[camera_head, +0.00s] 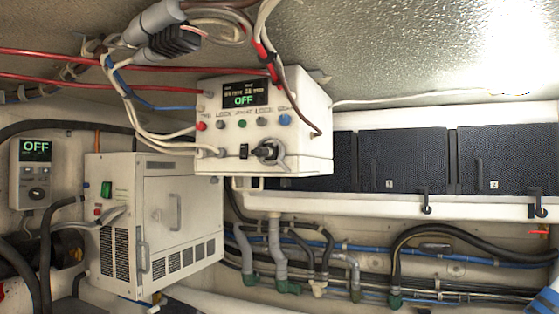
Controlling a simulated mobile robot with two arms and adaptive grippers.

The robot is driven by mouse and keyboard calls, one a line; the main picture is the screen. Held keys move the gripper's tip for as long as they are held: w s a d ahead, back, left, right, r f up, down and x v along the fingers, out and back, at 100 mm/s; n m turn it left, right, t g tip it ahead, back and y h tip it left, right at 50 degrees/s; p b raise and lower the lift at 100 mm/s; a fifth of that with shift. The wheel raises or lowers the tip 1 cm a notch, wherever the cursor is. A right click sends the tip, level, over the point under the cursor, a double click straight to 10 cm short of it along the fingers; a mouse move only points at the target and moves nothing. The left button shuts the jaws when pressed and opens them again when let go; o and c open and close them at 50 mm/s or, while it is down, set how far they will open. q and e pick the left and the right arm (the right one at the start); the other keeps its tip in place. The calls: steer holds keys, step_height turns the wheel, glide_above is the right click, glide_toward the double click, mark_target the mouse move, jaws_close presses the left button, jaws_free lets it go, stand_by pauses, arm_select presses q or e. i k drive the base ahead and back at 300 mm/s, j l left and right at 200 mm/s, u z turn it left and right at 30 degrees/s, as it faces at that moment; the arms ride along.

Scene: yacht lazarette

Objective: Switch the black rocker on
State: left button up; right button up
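A white control box (291,116) hangs at the upper middle of the head view. Its front has a dark display (246,94) that reads OFF in green. Below the display is a row of small coloured knobs or buttons. A small black rocker (244,151) sits low on the front, just left of a dark rotary knob (268,151) with a light bracket around it. The rocker is too small to tell which way it is tipped. Neither of my grippers is in view.
A white vented cabinet (182,215) with a green switch (106,189) stands lower left. A small grey unit (35,172) reading OFF is on the left wall. Cables and a grey-black connector (172,42) hang above and left of the control box. Dark panels (403,160) line the right.

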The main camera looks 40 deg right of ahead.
mark_target(243, 155)
steer(key=z, duration=1.35)
